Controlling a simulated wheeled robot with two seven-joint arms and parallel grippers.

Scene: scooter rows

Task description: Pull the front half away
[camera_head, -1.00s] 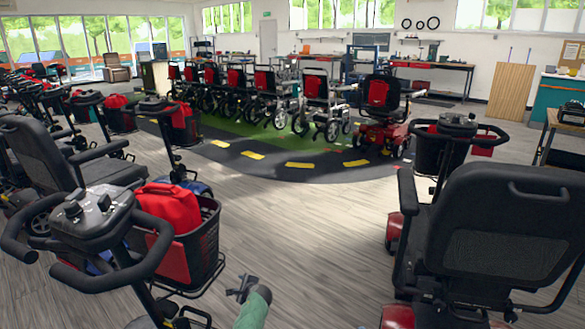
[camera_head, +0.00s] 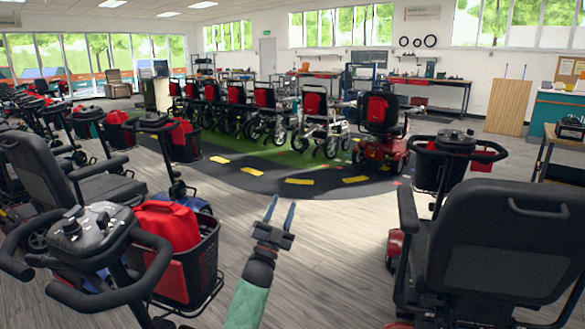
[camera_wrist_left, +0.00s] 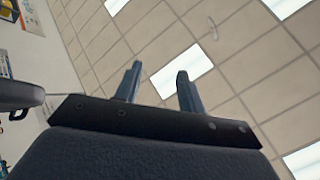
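The task's front half cannot be singled out; no scooter in view looks split. At the near left stands a scooter's black tiller head (camera_head: 82,232) with loop handlebars, a red bag (camera_head: 168,225) and a black wire basket (camera_head: 208,258). At the near right, a scooter with a black seat (camera_head: 490,245) shows its back to me. My left gripper (camera_head: 280,210) rises between these two, its fingers apart and empty, touching nothing. In the left wrist view its two fingers (camera_wrist_left: 157,75) are apart, with ceiling behind them. My right gripper is out of view.
More scooters crowd the left side. The wood floor (camera_head: 325,235) between the near scooters is free. Workbenches (camera_head: 430,82) line the back wall.

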